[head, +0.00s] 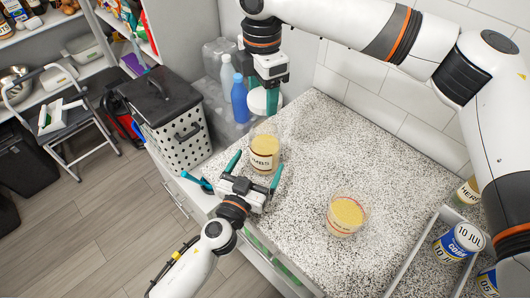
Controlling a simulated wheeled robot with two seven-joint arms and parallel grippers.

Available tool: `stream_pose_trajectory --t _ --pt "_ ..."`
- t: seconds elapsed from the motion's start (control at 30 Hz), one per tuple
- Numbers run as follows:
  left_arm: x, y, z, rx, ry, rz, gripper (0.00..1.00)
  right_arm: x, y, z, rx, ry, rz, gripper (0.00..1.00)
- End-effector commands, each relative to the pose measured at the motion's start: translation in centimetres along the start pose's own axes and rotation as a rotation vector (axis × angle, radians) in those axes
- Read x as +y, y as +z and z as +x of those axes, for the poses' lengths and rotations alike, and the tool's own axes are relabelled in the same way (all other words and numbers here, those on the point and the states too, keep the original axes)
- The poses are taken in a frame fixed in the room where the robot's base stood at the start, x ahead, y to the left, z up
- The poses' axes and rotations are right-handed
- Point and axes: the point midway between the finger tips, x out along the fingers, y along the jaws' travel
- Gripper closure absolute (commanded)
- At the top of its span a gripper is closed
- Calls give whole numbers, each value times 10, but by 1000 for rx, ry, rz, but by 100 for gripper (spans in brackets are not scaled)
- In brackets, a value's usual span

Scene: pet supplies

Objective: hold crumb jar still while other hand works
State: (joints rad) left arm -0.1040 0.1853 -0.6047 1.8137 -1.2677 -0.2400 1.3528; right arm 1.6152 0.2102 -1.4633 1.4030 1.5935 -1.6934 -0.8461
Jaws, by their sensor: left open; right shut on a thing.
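The crumb jar (265,145), a clear container with tan contents and a label, stands upright on the speckled counter near its left edge. My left gripper (255,168) comes in from below. It is open, with one teal finger on each side of the jar's near part; I cannot tell whether they touch it. My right gripper (266,102) is above and behind the jar. It is shut on a round white piece (260,102) that looks like a lid, held apart from the jar. The fingers partly hide this piece.
A clear tub of yellow crumbs (346,214) stands on the counter (310,190) to the right. Labelled cans (460,242) stand in a tray at the far right. Blue (239,100) and pale bottles stand behind, near a white perforated bin (180,140). The counter's middle is clear.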

Motion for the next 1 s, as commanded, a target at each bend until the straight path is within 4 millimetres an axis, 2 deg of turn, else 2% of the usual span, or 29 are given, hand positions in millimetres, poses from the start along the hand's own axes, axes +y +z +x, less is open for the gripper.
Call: stream_pose_trajectory --t 0.1,0.3,0.5,0.77,0.83,1.0 --pt "0 1 24 -2 0 2 5 0 0 0 0 0 0 58" --pt "0 0 51 -1 0 0 5 0 0 0 0 0 0 58" --pt "0 0 62 0 0 -1 5 0 0 0 0 0 0 58" --pt "0 0 62 0 1 -1 5 0 0 0 0 0 0 58" --pt "0 0 62 0 1 -1 11 0 0 0 0 0 0 58" --pt "0 0 62 0 1 -1 39 0 0 0 0 0 0 58"
